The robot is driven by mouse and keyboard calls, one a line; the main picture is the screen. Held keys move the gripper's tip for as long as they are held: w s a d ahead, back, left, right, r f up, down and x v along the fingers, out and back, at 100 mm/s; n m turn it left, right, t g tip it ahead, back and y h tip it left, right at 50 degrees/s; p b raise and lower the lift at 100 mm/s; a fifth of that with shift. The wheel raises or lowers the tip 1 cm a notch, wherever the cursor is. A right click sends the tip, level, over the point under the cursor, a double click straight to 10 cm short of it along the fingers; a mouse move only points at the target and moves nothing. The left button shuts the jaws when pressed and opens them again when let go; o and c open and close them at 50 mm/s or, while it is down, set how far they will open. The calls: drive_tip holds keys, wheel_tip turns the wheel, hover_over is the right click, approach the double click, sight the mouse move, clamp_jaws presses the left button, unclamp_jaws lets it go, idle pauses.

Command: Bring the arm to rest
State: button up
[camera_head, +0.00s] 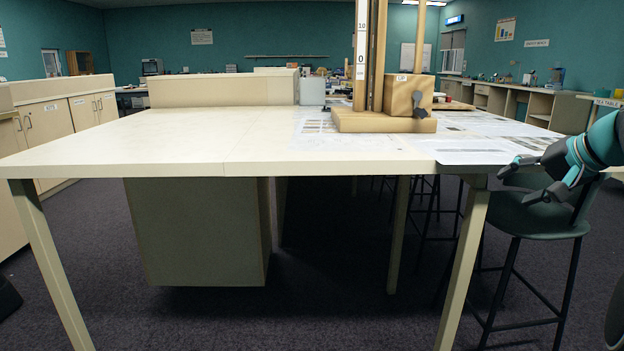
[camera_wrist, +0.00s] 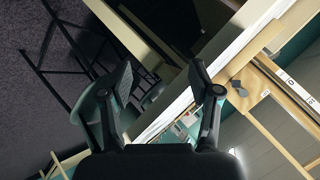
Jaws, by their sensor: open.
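My gripper (camera_head: 522,182) is at the right side of the head view, by the front right corner of the pale table (camera_head: 150,142). It is teal and black, and its fingers point left toward the table edge. In the wrist view my gripper (camera_wrist: 162,78) shows two black fingers spread wide with nothing between them. It is open and empty. I cannot tell from these views whether a finger touches the table edge.
A wooden stand (camera_head: 385,121) with tall posts and a box stands on the table over printed sheets (camera_head: 490,151). A dark green stool (camera_head: 535,216) is below my gripper. The table's left front is clear. A low pale partition (camera_head: 220,91) stands at its back.

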drive_tip(key=s+a+f+n+g+h, duration=0.1)
drive_tip(key=s+a+f+n, duration=0.2)
drive_tip(key=s+a+f, duration=0.7)
drive_tip(key=s+a+f+n+g+h, duration=0.2)
drive_tip(key=s+a+f+n, duration=0.2)
drive_tip(key=s+a+f, duration=0.7)
drive_tip(key=s+a, duration=0.3)
drive_tip(key=s, duration=0.1)
drive_tip(key=shift+s+a+n, duration=0.15)
drive_tip(key=shift+s+n, duration=0.05)
drive_tip(key=shift+n, duration=0.1)
